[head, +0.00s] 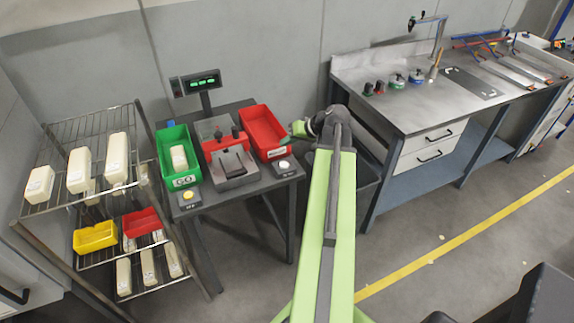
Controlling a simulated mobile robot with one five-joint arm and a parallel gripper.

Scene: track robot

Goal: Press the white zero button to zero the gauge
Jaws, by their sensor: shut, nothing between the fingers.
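The white button (284,165) sits on a dark box at the right front corner of the small dark table. A gauge with a black display (202,83) and green digits stands on a post at the back of that table. The digits are too small to read. In front of the post is the gauge fixture (236,170), with red and grey parts. My gripper (287,138) is shut and empty. In the picture it lies just above the white button, over the right edge of the red bin, apart from the button. My green arm reaches up from below.
A green bin (181,134) marked GO, holding a pale block, and a red bin (251,121) flank the fixture. A yellow button (188,195) is at the table's left front corner. A wire rack (62,197) with pale blocks stands left, a workbench (415,115) right.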

